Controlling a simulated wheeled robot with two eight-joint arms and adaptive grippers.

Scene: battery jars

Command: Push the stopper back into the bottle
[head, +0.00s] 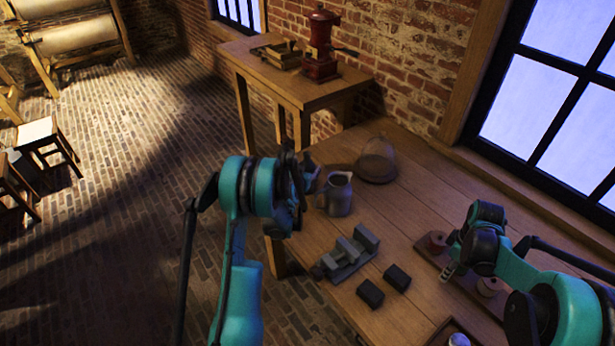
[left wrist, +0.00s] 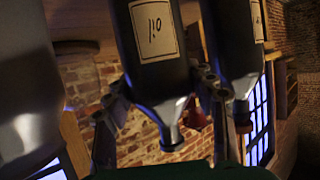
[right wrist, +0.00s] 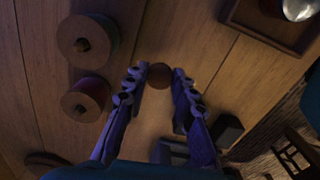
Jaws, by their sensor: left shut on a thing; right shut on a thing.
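In the left wrist view a dark bottle (left wrist: 155,65) with a pale label reading "oil" lies between the fingers of my left gripper (left wrist: 165,100), which is shut on it. The bottle's narrow neck points down in that picture. In the head view my left gripper (head: 308,180) is beside the metal jug, and the bottle is hard to make out. My right gripper (right wrist: 156,85) is shut on a small round brown stopper (right wrist: 159,73) at its fingertips, over the wooden table. In the head view my right gripper (head: 450,268) is at the right; the stopper is not clear there.
A second labelled bottle (left wrist: 233,50) is beside the first. A metal jug (head: 339,197), glass dome (head: 378,162), grey vise-like block (head: 347,258) and two dark blocks (head: 370,292) stand on the table (head: 415,215). Round wooden-topped pieces (right wrist: 85,38) are near my right gripper.

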